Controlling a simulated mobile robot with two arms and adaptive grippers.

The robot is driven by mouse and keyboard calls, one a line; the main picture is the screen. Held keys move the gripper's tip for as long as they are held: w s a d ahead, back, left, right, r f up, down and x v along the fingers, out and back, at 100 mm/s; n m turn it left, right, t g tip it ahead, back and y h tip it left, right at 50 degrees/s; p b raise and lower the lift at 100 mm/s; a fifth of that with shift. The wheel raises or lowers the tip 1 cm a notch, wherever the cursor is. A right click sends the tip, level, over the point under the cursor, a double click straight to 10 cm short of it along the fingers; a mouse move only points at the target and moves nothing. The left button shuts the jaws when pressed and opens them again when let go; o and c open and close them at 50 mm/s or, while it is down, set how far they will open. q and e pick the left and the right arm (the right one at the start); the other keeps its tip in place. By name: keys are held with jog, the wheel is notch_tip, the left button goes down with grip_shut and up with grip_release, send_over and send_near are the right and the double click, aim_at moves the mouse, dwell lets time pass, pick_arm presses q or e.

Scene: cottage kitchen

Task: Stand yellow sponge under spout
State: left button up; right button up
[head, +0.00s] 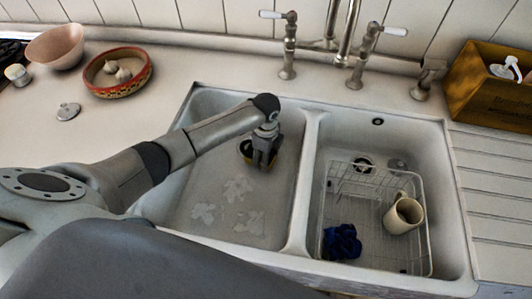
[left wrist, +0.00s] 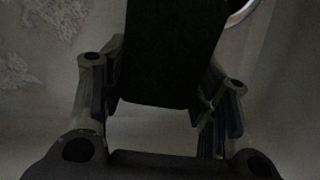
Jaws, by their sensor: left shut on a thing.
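My left gripper (head: 265,160) is low inside the left sink basin, near its back right part. It is shut on the yellow sponge (head: 245,149), of which only a small yellow and dark edge shows beside the fingers. In the left wrist view the sponge (left wrist: 172,50) is a dark block between the two fingers (left wrist: 155,108). Whether it touches the basin floor I cannot tell. The metal tap (head: 347,35) stands behind the sink divider; its spout's upper part is cut off by the frame. My right gripper is not in view.
White patches (head: 237,190) lie on the left basin floor (head: 205,165). The right basin holds a wire rack (head: 336,168) with a beige cup (head: 403,216) and a blue cloth (head: 341,242). The divider (head: 305,180) separates the basins. A bowl (head: 118,72) and wooden box (head: 482,85) stand on the counter.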

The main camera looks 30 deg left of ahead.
pick_arm(q)
jog(key=shift+f, duration=0.4)
jog(key=o, duration=0.8)
jog(key=shift+r, duration=0.15)
notch_tip(320, 180, up, 12)
